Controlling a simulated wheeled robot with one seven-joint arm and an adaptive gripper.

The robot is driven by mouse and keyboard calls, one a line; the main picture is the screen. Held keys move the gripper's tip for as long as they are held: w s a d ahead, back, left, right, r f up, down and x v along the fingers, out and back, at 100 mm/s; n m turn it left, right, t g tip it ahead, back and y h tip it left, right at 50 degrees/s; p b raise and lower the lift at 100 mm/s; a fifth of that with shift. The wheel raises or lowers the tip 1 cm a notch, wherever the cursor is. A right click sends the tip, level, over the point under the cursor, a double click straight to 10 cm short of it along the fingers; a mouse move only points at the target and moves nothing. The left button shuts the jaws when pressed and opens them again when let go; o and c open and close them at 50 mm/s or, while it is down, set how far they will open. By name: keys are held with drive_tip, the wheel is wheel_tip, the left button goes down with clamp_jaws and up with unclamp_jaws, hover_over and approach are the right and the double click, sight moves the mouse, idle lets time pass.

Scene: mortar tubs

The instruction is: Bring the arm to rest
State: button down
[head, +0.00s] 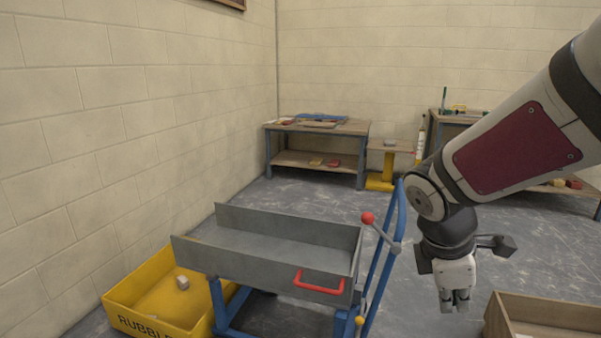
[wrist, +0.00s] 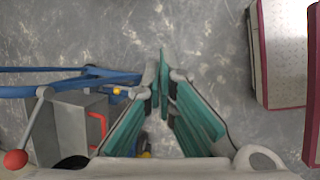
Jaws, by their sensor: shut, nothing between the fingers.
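My gripper (head: 455,300) hangs from my arm on the right of the head view, pointing down, shut and empty. In the wrist view its two green-padded fingers (wrist: 164,95) come together at the tips, with only bare grey floor beyond them. In the head view the gripper is to the right of a blue-framed cart and to the left of a brown wooden box, touching neither.
A grey tray (head: 272,250) with a red handle (head: 318,283) sits on the blue frame (head: 385,258), whose lever has a red knob (head: 367,218). A yellow rubble tub (head: 140,293) stands left, a wooden box (head: 545,312) right. Workbenches (head: 318,130) line the back wall.

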drive_tip(key=s+a+r+m+g+y, duration=0.1)
drive_tip(key=s+a+r+m+y, duration=0.15)
drive_tip(key=s+m, duration=0.75)
drive_tip(key=s+a+r+m+y, duration=0.2)
drive_tip(key=s+a+m, duration=0.25)
drive_tip(key=s, duration=1.05)
wheel_tip(320, 180, up, 27)
drive_tip(key=d+t+p, duration=0.1)
drive_tip(key=t+p, duration=0.2)
drive_tip(key=p, duration=2.2)
drive_tip(key=shift+w+d+r+m, duration=0.15)
drive_tip(key=shift+w+r+m, duration=0.1)
drive_tip(key=shift+m, duration=0.1)
drive_tip(key=shift+h, duration=0.25)
